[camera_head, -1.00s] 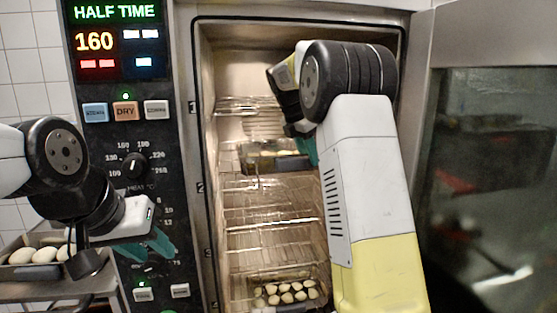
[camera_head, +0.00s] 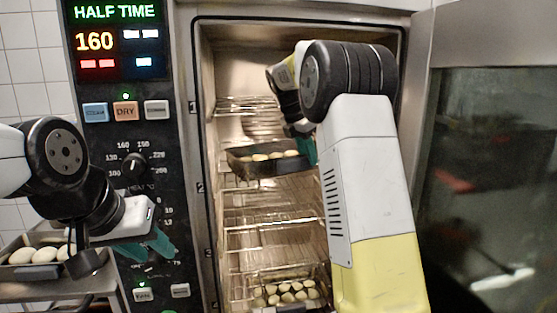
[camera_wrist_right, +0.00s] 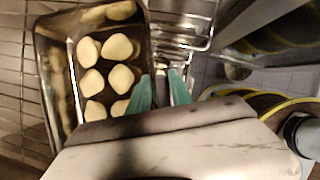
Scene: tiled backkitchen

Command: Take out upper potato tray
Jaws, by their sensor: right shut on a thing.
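The upper potato tray (camera_head: 250,166) is a dark tray of pale potatoes inside the open oven, tilted and held at its right end. In the right wrist view the tray (camera_wrist_right: 52,90) fills the left, with potatoes in it. My right gripper (camera_head: 309,150) is mostly hidden behind my right arm in the head view. Its teal fingers (camera_wrist_right: 160,88) are shut on the tray's near edge in the wrist view. My left gripper (camera_head: 160,246) is outside the oven, in front of the control panel, with its teal fingers apart and empty.
A lower potato tray (camera_head: 291,305) sits at the bottom of the oven. Wire racks (camera_head: 262,201) fill the space between. The oven door (camera_head: 490,190) stands open at right. Another tray of pale items (camera_head: 40,270) is on a metal surface at lower left.

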